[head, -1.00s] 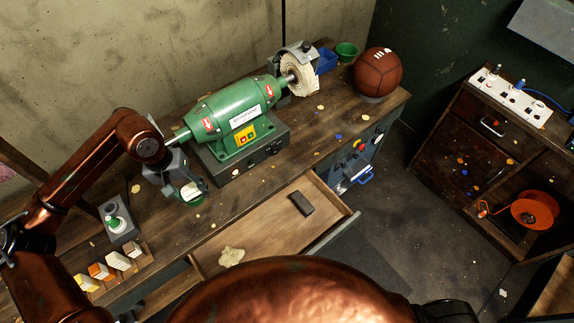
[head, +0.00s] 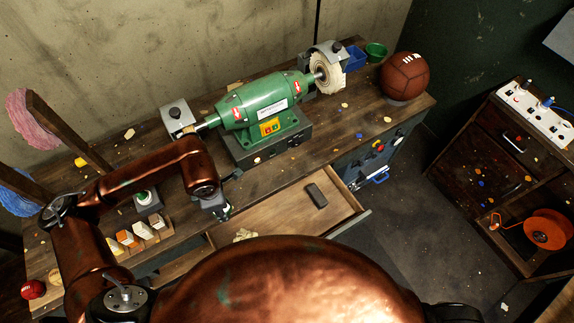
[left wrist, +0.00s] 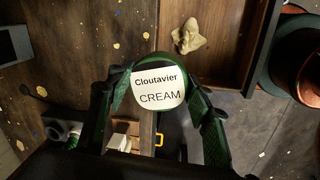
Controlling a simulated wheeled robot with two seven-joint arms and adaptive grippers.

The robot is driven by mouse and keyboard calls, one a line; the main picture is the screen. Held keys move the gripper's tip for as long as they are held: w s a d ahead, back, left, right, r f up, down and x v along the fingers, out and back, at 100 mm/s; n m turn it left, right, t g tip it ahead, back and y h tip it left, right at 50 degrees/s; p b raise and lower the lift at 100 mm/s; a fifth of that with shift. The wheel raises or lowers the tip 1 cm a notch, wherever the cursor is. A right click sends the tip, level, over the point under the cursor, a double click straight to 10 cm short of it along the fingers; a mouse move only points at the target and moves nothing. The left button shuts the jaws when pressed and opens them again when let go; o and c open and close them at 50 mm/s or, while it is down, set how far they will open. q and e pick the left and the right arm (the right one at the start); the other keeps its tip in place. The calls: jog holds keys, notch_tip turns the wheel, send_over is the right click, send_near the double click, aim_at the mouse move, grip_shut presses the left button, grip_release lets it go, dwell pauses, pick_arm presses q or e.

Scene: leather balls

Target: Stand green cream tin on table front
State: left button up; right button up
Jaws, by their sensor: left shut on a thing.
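The cream tin (left wrist: 158,88) is round and green-rimmed, with a white label reading "Cloutavier CREAM" facing the left wrist camera. My left gripper (left wrist: 160,98) is shut on it, one green-padded finger on each side. In the head view my left gripper (head: 220,213) is at the front edge of the wooden table (head: 110,153), left of the open drawer. The tin is hidden there, and I cannot tell whether it touches the tabletop. My right gripper is not in view.
A green grinder (head: 262,105) stands behind the gripper. The open drawer (head: 275,213) holds a dark block (head: 316,195) and a pale cloth (left wrist: 188,34). A button box (head: 147,200) and several bars (head: 126,238) lie left. A leather ball (head: 405,76) sits at the far right end.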

pick_arm(q)
jog(key=s+n, duration=0.1)
jog(key=n, duration=0.1)
jog(key=s+n+p, duration=0.1)
jog(key=n, duration=0.1)
jog(key=s+n, duration=0.1)
jog(key=n, duration=0.1)
jog(key=shift+d+g+y, duration=0.2)
jog(key=shift+g+y, duration=0.1)
jog(key=shift+y, duration=0.1)
jog(key=w+a+f+n, duration=0.1)
jog(key=w+a+f, duration=0.1)
jog(key=w+f, duration=0.1)
jog(key=w+a+f+n+p, duration=0.1)
jog(key=w+a+f+n, duration=0.1)
jog(key=w+a+f, duration=0.1)
jog(key=w+a+f+n+p, duration=0.1)
jog(key=w+a+f, duration=0.1)
jog(key=w+f, duration=0.1)
jog(key=shift+w+a+f, duration=0.1)
jog(key=shift+a+f, duration=0.1)
jog(key=shift+a, duration=0.15)
jog(key=shift+w+a+f, duration=0.15)
jog(key=shift+w+f, duration=0.1)
jog(key=shift+f, duration=0.15)
notch_tip(320, 180, down, 3)
jog(key=shift+r+p, duration=0.1)
jog(key=shift+p, duration=0.25)
jog(key=shift+w+f, duration=0.1)
jog(key=shift+f, duration=0.1)
